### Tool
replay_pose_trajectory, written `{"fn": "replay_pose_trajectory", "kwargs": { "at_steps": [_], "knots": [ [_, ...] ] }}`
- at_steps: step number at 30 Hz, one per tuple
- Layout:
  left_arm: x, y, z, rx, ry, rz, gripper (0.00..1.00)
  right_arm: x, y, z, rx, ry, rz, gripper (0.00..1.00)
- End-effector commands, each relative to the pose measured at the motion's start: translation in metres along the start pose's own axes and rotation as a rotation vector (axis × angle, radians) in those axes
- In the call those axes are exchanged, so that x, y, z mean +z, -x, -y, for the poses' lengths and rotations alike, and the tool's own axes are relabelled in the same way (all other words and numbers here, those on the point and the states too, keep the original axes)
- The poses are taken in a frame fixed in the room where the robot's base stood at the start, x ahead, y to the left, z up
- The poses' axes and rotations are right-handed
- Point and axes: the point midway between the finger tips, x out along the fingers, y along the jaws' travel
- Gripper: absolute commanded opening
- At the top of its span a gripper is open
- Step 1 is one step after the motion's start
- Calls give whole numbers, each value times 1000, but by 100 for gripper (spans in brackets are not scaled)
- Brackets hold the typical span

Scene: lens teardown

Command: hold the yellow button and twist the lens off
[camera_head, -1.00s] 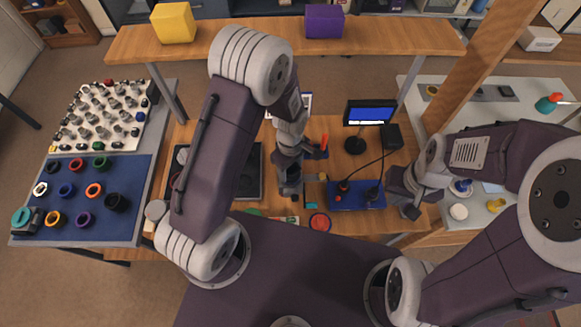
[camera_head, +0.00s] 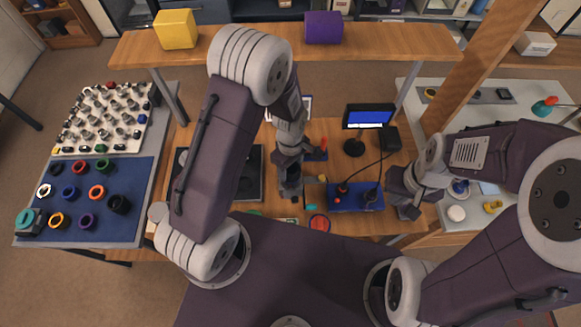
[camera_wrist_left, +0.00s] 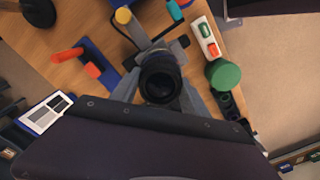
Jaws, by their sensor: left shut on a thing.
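The black round lens (camera_wrist_left: 161,78) sits between the two fingers of my left gripper (camera_wrist_left: 162,88) in the left wrist view. The fingers are shut on its sides, and I look straight into its front. A grey mount or body shows behind it, mostly hidden. A yellow round button (camera_wrist_left: 123,15) stands just beyond the lens, apart from the fingers; it is a small spot in the head view (camera_head: 322,178). My left gripper (camera_head: 290,192) points down over the bench there. My right gripper (camera_head: 409,211) hangs at the bench's right edge, apart from the lens; its opening is unclear.
A blue mat (camera_head: 346,198) with a cabled tool lies right of the lens. A small monitor (camera_head: 368,116) stands behind it. A green round thing (camera_wrist_left: 223,75) is close beside the left gripper. A shelf (camera_head: 240,46) with yellow and purple boxes spans the back.

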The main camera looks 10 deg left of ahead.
Motion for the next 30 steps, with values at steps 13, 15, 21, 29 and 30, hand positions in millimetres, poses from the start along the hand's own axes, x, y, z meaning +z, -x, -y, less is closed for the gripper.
{"fn": "replay_pose_trajectory", "kwargs": {
  "at_steps": [13,15,21,29,30],
  "knots": [
    [0,20,0,1,0,0,0,-2,18,0,0,0,0,0],
    [0,25,0,0,0,0,0,-2,23,0,0,0,0,0],
    [0,40,0,0,0,0,0,-4,36,1,0,0,0,0],
    [0,51,0,0,0,0,0,-5,45,1,0,0,0,0],
    [0,50,0,0,0,0,0,-5,44,1,0,0,0,0]
  ]
}}
